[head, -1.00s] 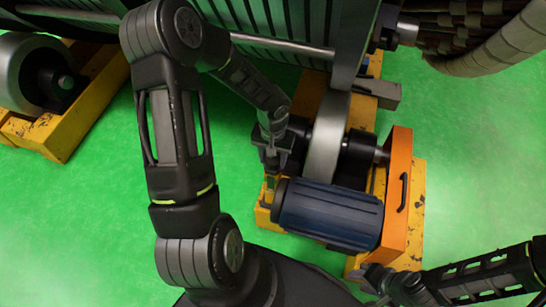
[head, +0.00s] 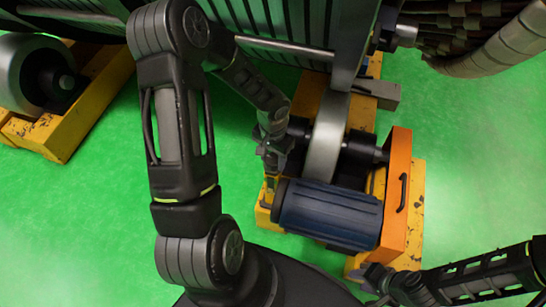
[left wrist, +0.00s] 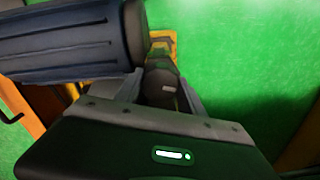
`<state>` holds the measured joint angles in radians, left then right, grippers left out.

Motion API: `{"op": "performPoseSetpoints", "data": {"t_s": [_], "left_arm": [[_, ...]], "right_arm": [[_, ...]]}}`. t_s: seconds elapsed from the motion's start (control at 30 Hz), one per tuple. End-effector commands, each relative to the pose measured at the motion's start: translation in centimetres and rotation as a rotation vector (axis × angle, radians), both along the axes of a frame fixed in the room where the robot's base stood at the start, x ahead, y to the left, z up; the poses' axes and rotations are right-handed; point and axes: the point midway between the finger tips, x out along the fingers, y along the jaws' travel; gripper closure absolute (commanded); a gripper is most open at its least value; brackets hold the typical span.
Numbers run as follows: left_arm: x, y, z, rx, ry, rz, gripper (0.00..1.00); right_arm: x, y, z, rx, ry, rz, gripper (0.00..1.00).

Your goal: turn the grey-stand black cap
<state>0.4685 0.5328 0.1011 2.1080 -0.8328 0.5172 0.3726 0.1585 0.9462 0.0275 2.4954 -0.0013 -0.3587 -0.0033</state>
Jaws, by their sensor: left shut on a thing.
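My left gripper (head: 270,172) reaches down at the left side of the grey disc (head: 327,138), next to the blue ribbed motor (head: 330,212). In the left wrist view, the two fingers of my left gripper (left wrist: 165,94) stand on either side of a dark rounded part, which looks like the black cap (left wrist: 161,84), and are shut on it. A small light mark shows on the cap. In the head view the cap is hidden behind the gripper and wrist. My right gripper (head: 376,280) is at the lower right, small and dark, apart from the machine; its finger opening is unclear.
A yellow base (head: 415,205) carries an orange plate (head: 397,190) with a black handle right of the motor. A large dark ribbed machine (head: 290,25) stands behind. Another grey wheel on a yellow base (head: 75,125) is at the left. Green floor is open between.

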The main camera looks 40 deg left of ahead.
Motion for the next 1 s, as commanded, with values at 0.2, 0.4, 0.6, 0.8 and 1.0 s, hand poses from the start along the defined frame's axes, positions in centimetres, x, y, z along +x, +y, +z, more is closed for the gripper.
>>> {"op": "performPoseSetpoints", "data": {"t_s": [0.2, 0.4, 0.6, 0.8, 1.0], "left_arm": [[0.0, 0.0, 0.1, 0.000, 0.000, -0.202, 0.94], [0.0, 0.0, 0.2, 0.000, 0.001, -0.392, 0.94], [0.0, 0.0, 0.2, -0.001, 0.000, -0.582, 0.94], [0.0, 0.0, 0.2, 0.000, 0.001, -0.772, 0.94], [0.0, 0.0, 0.2, -0.001, 0.000, -0.962, 0.94]], "right_arm": [[0.0, 0.0, 0.7, 0.000, 0.000, 0.001, 0.64], [0.0, 0.0, 1.3, 0.000, 0.000, 0.001, 0.64], [0.0, 0.0, 2.0, 0.000, 0.000, 0.000, 0.64], [0.0, 0.0, 2.8, 0.000, 0.000, 0.001, 0.64], [0.0, 0.0, 3.7, 0.000, 0.000, 0.000, 0.64]]}}
